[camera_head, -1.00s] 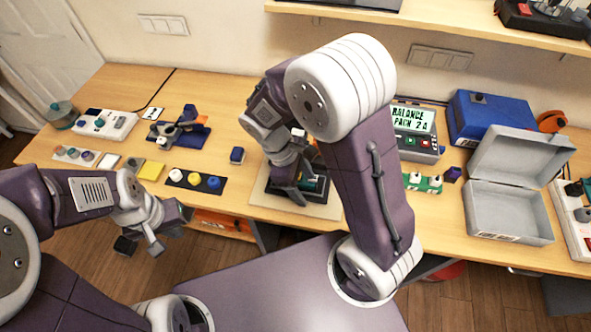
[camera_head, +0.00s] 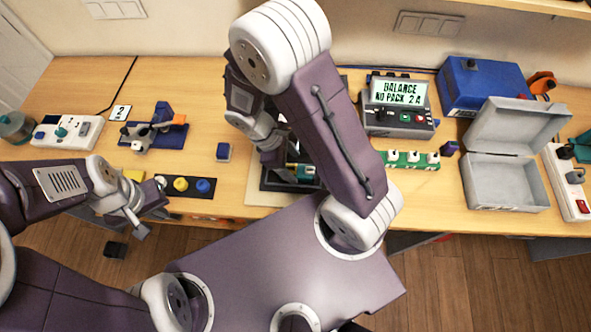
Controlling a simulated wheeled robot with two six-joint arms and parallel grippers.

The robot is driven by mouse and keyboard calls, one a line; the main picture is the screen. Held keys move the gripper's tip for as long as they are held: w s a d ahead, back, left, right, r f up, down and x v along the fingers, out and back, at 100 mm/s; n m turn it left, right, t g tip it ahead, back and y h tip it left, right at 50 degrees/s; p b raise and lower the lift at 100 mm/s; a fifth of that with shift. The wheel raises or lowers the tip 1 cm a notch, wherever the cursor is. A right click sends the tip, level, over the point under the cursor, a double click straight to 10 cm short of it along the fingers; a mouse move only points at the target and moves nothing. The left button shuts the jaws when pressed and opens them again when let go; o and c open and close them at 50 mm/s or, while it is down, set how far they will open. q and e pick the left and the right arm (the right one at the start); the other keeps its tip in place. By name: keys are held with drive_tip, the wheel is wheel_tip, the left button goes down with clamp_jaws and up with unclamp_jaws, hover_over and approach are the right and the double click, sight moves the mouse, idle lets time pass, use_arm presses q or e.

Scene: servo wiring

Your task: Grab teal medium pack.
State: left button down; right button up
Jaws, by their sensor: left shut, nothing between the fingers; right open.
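A teal item (camera_head: 304,172), which looks like the teal pack, shows partly in a black tray (camera_head: 272,185) on a pale mat at the middle of the table. My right arm covers much of it, so its size is hard to tell. My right gripper (camera_head: 278,172) is open, low over the tray at the left of the teal item; whether the fingers are around it is hidden. My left gripper (camera_head: 140,233) is shut and empty, in front of the table's front edge at the left.
A tester (camera_head: 399,105) reading "BALANCE NO PACK 2 A" stands behind a green strip (camera_head: 412,159). An open grey case (camera_head: 506,182) and a blue box (camera_head: 484,85) are at the right. A dark strip with coloured knobs (camera_head: 196,194) lies left of the tray.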

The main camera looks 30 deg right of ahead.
drive_tip(key=shift+s+d+f, duration=0.25)
drive_tip(key=shift+s+f, duration=0.1)
drive_tip(key=shift+f, duration=0.25)
drive_tip(key=shift+s+d+f, duration=0.2)
drive_tip(key=shift+s+f, duration=0.15)
drive_tip(key=shift+f, duration=0.25)
use_arm(q)
drive_tip(key=shift+s, duration=0.15)
use_arm(e)
drive_tip(key=shift+w, duration=0.2)
drive_tip(key=shift+c, duration=0.4)
clamp_jaws()
use_arm(q)
drive_tip(key=shift+s, duration=0.1)
